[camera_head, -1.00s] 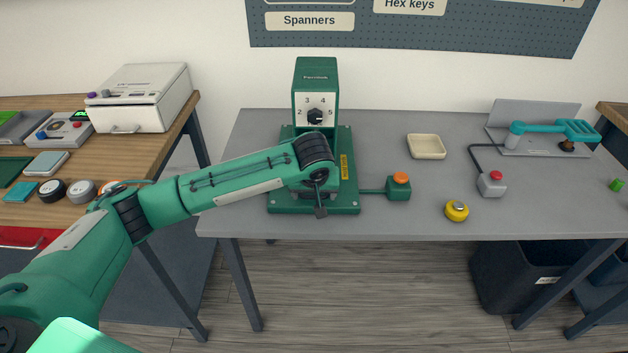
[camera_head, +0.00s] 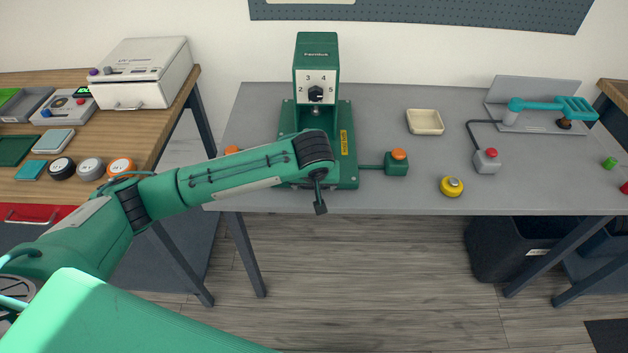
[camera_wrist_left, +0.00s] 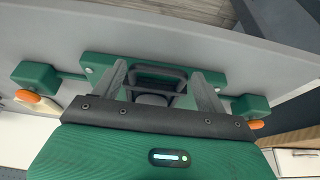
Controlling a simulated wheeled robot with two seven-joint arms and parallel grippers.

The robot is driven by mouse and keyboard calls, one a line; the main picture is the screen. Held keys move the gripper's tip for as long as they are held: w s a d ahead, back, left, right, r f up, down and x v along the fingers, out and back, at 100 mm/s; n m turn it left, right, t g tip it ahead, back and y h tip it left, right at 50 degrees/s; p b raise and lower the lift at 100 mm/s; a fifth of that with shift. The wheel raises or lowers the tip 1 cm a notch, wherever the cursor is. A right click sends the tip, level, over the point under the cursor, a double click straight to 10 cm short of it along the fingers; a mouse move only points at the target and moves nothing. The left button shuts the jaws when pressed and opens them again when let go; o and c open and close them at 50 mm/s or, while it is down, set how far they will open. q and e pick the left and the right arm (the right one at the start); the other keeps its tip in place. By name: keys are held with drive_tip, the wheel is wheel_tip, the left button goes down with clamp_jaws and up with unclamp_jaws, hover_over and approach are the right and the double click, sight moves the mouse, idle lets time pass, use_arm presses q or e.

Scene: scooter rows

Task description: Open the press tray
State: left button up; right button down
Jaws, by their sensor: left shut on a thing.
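The green press (camera_head: 316,75) stands on the grey bench, with a numbered dial on its upright head. Its green base plate (camera_head: 348,170) lies partly behind my left arm. My left gripper (camera_head: 319,207) is in front of the base, near the bench's front edge. In the left wrist view, a dark looped handle (camera_wrist_left: 160,73) on the press tray lies between the fingers of my left gripper (camera_wrist_left: 163,90), which is shut on it. Most of the tray is hidden by my arm in the head view. My right gripper is not in view.
A green box with an orange button (camera_head: 397,162) stands right of the press; another orange button (camera_head: 232,150) shows at its left. A wooden bench (camera_head: 150,140) with devices stands left.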

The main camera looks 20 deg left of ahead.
use_arm(q)
drive_tip(key=o, duration=1.4)
drive_tip(key=v, duration=1.3)
drive_tip(key=shift+s+r, duration=0.2)
drive_tip(key=shift+r, duration=0.1)
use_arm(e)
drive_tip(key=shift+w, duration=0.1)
